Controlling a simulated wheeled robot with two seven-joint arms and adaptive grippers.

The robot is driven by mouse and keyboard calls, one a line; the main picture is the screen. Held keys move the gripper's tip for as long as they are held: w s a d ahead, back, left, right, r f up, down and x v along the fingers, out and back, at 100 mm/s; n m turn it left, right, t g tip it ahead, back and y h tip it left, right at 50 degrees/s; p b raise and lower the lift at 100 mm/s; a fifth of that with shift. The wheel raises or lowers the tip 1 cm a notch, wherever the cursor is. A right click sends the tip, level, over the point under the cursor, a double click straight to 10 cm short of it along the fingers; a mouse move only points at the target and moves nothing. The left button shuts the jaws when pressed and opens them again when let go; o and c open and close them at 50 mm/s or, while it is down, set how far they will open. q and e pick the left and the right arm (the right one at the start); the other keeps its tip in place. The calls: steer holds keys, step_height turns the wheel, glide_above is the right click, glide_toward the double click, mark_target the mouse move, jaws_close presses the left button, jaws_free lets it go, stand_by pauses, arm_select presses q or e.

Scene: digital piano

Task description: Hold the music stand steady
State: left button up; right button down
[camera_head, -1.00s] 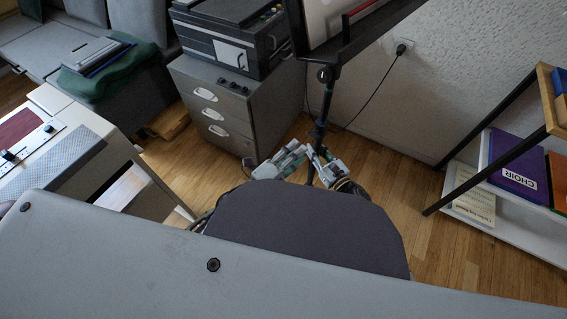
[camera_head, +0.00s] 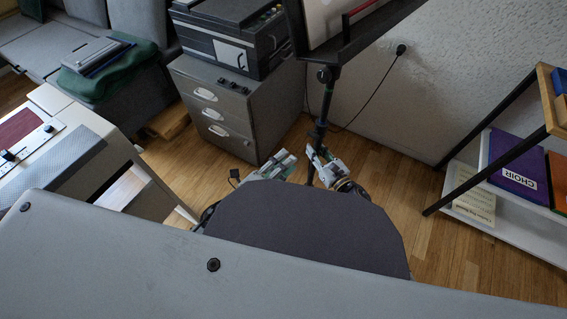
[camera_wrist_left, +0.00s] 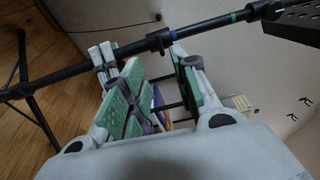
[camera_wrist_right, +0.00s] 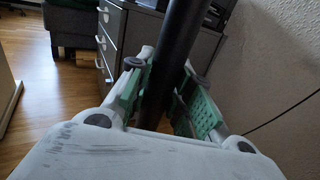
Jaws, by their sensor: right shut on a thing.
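The black music stand (camera_head: 327,88) stands near the wall in the head view, its desk at the top and its pole running down between my grippers. My right gripper (camera_head: 322,168) is shut on the pole. In the right wrist view the pole (camera_wrist_right: 180,45) passes between the green finger pads. My left gripper (camera_head: 277,168) is left of the pole, apart from it. In the left wrist view its green-padded fingers (camera_wrist_left: 158,88) are spread and empty, with the pole (camera_wrist_left: 215,30) crossing beyond them. The stand's feet are partly hidden by my body in the head view.
A grey drawer cabinet (camera_head: 212,105) with a black device (camera_head: 232,40) stands left of the stand. A shelf with a purple CHOIR folder (camera_head: 512,170) is at the right. A black cable (camera_head: 375,95) hangs from a wall socket. A keyboard instrument (camera_head: 60,150) is at the left.

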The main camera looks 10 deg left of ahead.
stand_by(0.4)
steer(key=c, duration=1.2)
jaws_free()
steer(key=shift+s+d, duration=0.15)
steer(key=shift+v, duration=2.85)
steer(key=shift+s+d, duration=0.1)
steer(key=shift+v, duration=5.8)
